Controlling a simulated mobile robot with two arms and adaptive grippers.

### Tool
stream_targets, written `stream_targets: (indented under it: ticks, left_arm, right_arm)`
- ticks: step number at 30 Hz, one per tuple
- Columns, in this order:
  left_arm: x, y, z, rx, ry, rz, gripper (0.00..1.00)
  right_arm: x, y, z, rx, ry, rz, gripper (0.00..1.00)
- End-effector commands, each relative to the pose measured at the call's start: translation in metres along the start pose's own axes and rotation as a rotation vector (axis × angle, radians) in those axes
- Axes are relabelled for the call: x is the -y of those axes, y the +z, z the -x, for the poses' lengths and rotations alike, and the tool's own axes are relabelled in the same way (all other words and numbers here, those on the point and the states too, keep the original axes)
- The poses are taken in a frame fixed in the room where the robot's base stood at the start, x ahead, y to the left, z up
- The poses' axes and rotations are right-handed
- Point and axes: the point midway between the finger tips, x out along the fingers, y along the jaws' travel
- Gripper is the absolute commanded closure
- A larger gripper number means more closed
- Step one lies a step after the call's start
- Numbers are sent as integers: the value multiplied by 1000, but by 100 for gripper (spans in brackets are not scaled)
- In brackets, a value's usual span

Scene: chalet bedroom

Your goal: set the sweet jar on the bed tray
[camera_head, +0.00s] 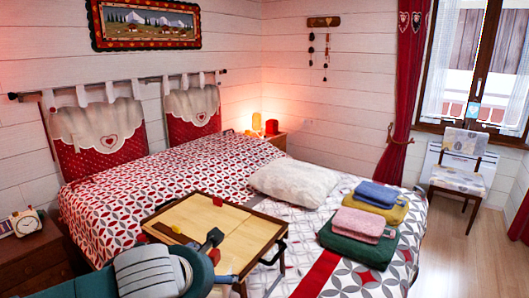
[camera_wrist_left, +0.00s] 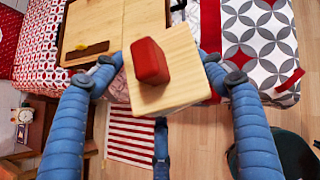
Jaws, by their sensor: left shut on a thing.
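The bed tray (camera_head: 240,222) is a wooden tray table with a dark rim, standing on the bed; in the left wrist view it shows at the upper left (camera_wrist_left: 106,22). My left gripper (camera_head: 222,258) is beside the tray's near edge, in front of it. Its blue fingers are shut on a squarish thing with a pale wooden top and a red knob, seen from above in the left wrist view; I take it for the sweet jar (camera_wrist_left: 182,65). In the head view the fingers mostly hide it. My right gripper is not in view.
A nightstand (camera_head: 35,258) with a clock stands left.

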Motion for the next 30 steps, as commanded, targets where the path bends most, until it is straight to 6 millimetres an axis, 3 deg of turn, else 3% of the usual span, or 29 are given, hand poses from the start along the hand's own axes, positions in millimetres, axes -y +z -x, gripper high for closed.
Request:
stream_targets:
  ticks: [1, 6, 9, 13, 19, 23, 26, 30]
  left_arm:
    - [-13, 14, 23, 15, 23, 20, 86]
    - [-44, 29, 79, 10, 82, 80, 86]
    - [-54, 31, 99, 6, 102, 101, 86]
    - [-60, 31, 110, 1, 113, 115, 86]
    - [-60, 31, 111, 0, 114, 117, 86]
    - [-55, 29, 101, -3, 104, 107, 86]
    - [-44, 25, 81, -7, 85, 88, 86]
    - [-21, 12, 38, -11, 41, 45, 86]
  right_arm:
    - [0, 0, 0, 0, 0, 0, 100]
    - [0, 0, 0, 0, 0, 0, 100]
    - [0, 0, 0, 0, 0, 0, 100]
    - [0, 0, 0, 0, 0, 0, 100]
    - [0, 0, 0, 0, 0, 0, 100]
    - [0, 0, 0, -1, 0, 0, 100]
    - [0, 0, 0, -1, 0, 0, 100]
    - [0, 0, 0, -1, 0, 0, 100]
